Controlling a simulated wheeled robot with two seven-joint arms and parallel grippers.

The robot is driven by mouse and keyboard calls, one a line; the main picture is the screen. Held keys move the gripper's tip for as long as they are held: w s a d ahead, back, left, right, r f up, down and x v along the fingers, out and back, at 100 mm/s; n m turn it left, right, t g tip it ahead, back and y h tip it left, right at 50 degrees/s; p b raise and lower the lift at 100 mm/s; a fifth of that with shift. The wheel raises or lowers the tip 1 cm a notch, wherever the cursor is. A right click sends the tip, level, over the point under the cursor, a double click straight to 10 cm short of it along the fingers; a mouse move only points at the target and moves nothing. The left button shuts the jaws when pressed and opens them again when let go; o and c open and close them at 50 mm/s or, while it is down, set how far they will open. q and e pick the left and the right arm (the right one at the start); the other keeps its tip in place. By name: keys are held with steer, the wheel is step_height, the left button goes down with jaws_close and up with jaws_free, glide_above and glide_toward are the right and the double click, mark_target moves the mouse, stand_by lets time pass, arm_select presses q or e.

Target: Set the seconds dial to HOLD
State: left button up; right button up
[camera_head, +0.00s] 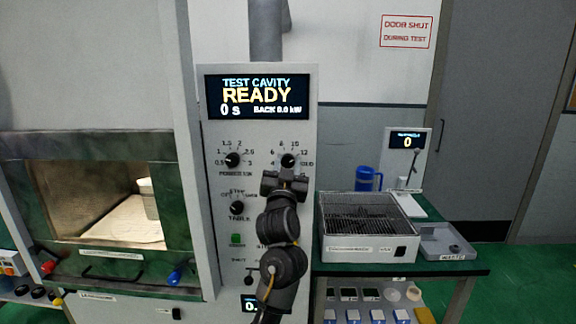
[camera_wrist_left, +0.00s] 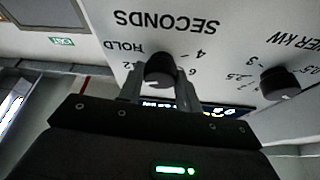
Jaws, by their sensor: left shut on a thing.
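The seconds dial (camera_head: 288,159) is a black knob at the upper right of the control panel (camera_head: 303,110), with marks from 4 to 12 and HOLD around it. In the left wrist view the dial (camera_wrist_left: 160,69) shows upside down under the word SECONDS, with HOLD to its left. My left gripper (camera_head: 285,172) is at the dial from just below in the head view. In the wrist view its fingers (camera_wrist_left: 160,90) are shut on the knob, one on each side. I cannot tell where the dial points. My right gripper is not in view.
The power dial (camera_head: 232,160) is left of the seconds dial, with the table knob (camera_head: 237,208) below it. The display (camera_head: 256,96) reads READY and 0 s. The oven cavity (camera_head: 100,205) is at left. A side table with a wire-topped box (camera_head: 367,247) stands at right.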

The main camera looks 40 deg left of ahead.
arm_select(q)
steer(key=shift+r+m+t+h+p, duration=0.15)
steer(key=shift+m+t+h+p, duration=0.25)
steer(key=shift+m+p, duration=0.45)
steer(key=m+h+p, duration=0.2)
steer(key=m+p, duration=0.1)
steer(key=m+h+p, duration=0.1)
steer(key=m+p, duration=0.2)
steer(key=m, duration=0.1)
steer(key=shift+a+h+p, duration=0.1)
steer(key=shift+h+p, duration=0.3)
steer(key=shift+m+h+p, duration=0.4)
steer(key=shift+m+p, duration=0.5)
steer(key=shift+m, duration=0.35)
steer(key=shift+m+p, duration=0.45)
steer(key=shift+m, duration=0.15)
steer(key=shift+h, duration=0.4)
steer(key=o, duration=1)
steer(key=shift+s+f, duration=0.15)
steer(key=shift+f, duration=0.05)
